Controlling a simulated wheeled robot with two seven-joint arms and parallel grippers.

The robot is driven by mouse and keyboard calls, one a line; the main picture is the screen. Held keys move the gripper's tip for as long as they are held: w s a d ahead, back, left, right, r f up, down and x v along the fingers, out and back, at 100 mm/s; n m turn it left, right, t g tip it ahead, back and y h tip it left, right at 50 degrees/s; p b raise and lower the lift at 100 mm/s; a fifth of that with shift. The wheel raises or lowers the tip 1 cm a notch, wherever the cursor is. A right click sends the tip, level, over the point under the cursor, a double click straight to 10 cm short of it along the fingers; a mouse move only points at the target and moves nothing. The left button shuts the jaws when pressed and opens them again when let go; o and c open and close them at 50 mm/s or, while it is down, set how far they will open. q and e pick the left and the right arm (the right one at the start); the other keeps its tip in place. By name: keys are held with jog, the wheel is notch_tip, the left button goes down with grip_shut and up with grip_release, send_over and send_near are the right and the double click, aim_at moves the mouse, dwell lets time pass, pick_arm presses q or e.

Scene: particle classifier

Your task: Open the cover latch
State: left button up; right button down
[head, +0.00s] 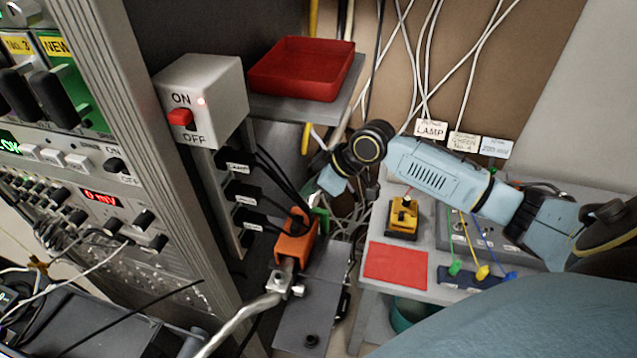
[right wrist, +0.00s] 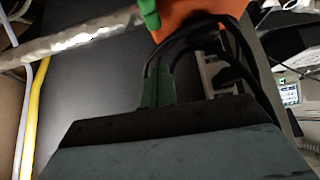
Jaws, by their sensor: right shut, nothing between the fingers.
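An orange housing (head: 294,243) sits at the end of a metal pipe (head: 240,318), beside the rack. A small green tab (head: 321,220) stands at its right side; I cannot tell for sure whether this is the cover latch. In the right wrist view, the orange housing (right wrist: 203,14) and bright green tab (right wrist: 149,12) are at the top edge, partly cut off. My right gripper (head: 313,196) is just above the housing and tab, shut and empty. Its fingers (right wrist: 156,88) point toward the housing; contact is not visible. My left gripper is not in view.
A grey switch box (head: 205,92) and black plugs with cables (head: 243,190) are close left of the gripper. A red tray (head: 302,68) is on a shelf behind. A bench with a yellow device (head: 403,217) and red mat (head: 395,263) stands at right.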

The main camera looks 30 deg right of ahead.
aim_at(313, 207)
jog(key=x, duration=0.6)
jog(key=shift+a, duration=0.1)
jog(key=s+d+p, duration=0.1)
jog(key=s+d, duration=0.1)
jog(key=s, duration=0.1)
jog(key=shift+d+r, duration=0.1)
jog(key=shift+d, duration=0.25)
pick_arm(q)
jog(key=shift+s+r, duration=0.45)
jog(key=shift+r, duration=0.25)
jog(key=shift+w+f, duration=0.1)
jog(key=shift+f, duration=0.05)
pick_arm(e)
jog(key=shift+d, duration=0.1)
